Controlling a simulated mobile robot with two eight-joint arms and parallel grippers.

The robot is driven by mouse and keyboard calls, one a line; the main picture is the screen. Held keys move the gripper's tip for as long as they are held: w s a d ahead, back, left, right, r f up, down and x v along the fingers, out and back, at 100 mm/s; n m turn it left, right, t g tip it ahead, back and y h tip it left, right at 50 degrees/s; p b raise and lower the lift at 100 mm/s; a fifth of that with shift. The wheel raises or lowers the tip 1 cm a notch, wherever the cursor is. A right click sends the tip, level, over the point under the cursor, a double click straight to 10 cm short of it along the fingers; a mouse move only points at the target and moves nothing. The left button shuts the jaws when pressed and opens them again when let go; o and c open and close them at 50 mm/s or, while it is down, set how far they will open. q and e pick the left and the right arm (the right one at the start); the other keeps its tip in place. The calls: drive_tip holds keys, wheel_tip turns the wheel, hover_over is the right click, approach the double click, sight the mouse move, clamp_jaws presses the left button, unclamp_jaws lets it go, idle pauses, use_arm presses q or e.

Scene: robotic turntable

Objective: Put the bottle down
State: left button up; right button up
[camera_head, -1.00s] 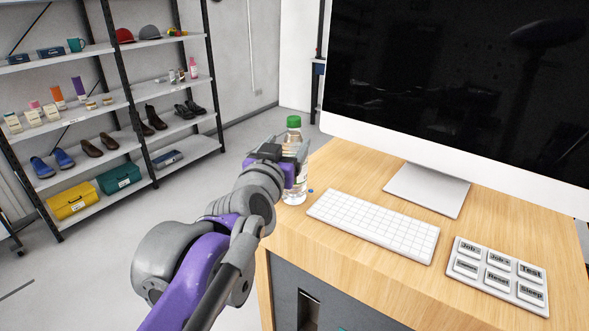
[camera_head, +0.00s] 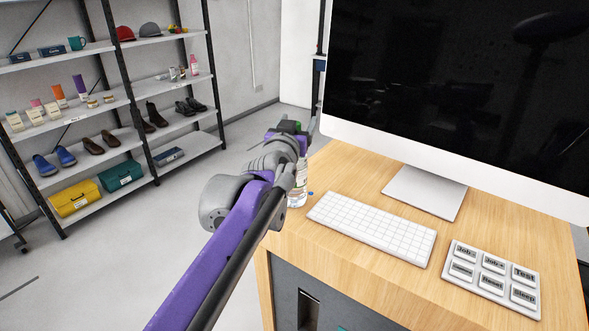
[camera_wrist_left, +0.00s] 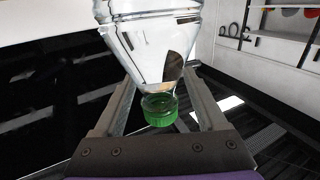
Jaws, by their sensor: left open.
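A clear bottle (camera_head: 299,188) with a green cap stands on the left end of the wooden desk (camera_head: 345,180). In the head view its upper part is mostly hidden by my left gripper (camera_head: 300,137). In the left wrist view the bottle (camera_wrist_left: 150,45) extends away from the camera, its green cap (camera_wrist_left: 160,109) nearest. The two fingers of my left gripper (camera_wrist_left: 160,85) are apart, one on each side of the cap and neck, with gaps visible beside the cap. My right gripper is not in view.
A white keyboard (camera_head: 372,228) lies right of the bottle, with a labelled button panel (camera_head: 492,279) further right. A large monitor (camera_head: 455,90) stands behind them. A tiny blue item (camera_head: 311,194) lies beside the bottle. Shelves (camera_head: 125,95) stand across the floor at left.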

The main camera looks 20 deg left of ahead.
use_arm(q)
drive_tip(key=shift+s, duration=0.3)
drive_tip(key=shift+c, duration=0.7)
clamp_jaws()
idle(0.4)
